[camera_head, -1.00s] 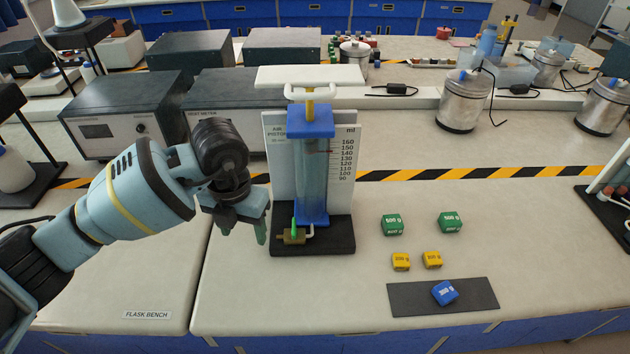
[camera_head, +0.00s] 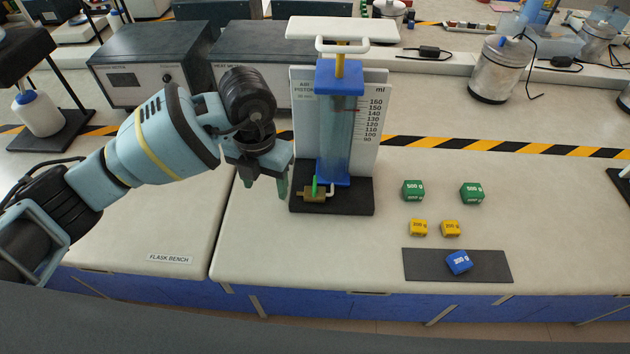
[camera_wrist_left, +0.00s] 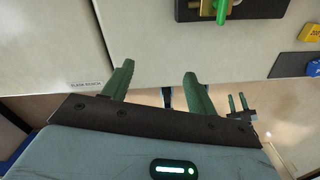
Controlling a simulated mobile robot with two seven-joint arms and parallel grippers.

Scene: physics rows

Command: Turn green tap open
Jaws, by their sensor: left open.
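The green tap lever (camera_head: 314,186) stands upright on a brass valve body (camera_head: 313,195) at the front left of the air piston apparatus (camera_head: 340,130). In the left wrist view the green lever (camera_wrist_left: 221,11) shows at the top edge, on its brass body. My left gripper (camera_head: 266,188) is just left of the tap, apart from it, with its fingers pointing down. In the left wrist view the two green fingers (camera_wrist_left: 158,80) are spread with nothing between them.
Green weights (camera_head: 413,190), yellow weights (camera_head: 418,227) and a blue weight (camera_head: 459,262) on a dark mat (camera_head: 425,263) lie right of the apparatus. Dark boxes (camera_head: 150,75) stand behind my left arm. The bench in front of the apparatus is clear.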

